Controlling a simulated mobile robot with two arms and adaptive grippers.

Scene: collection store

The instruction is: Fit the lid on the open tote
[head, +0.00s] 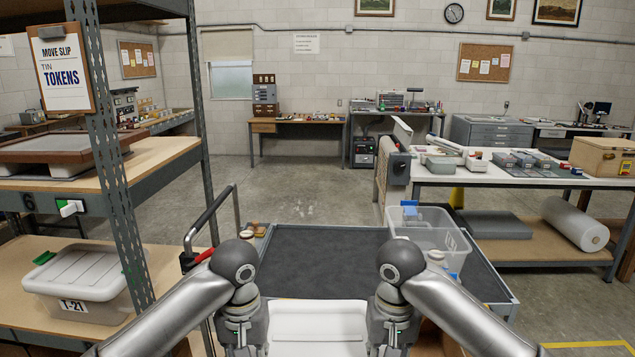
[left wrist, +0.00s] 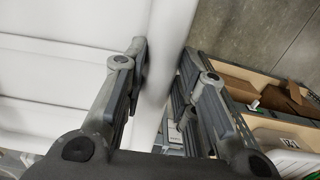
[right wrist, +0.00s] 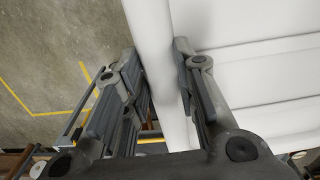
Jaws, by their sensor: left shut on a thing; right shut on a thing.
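A white lid (head: 318,322) is level at the bottom centre of the head view, between my two grippers. My left gripper (head: 243,335) is shut on its left edge; the rim lies between the fingers in the left wrist view (left wrist: 163,60). My right gripper (head: 391,335) is shut on its right edge, as the right wrist view (right wrist: 157,55) shows. A clear open tote (head: 445,243) stands at the right side of the dark cart top, beyond and to the right of the lid. Blue things show at the tote, and my right arm hides part of its near side.
The cart top (head: 330,255) is largely bare, with small round items at its left edge. A lidded tote marked T-21 (head: 85,285) sits on the left rack. A cluttered white worktable (head: 500,180) stands right, behind the cart. Open floor lies beyond.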

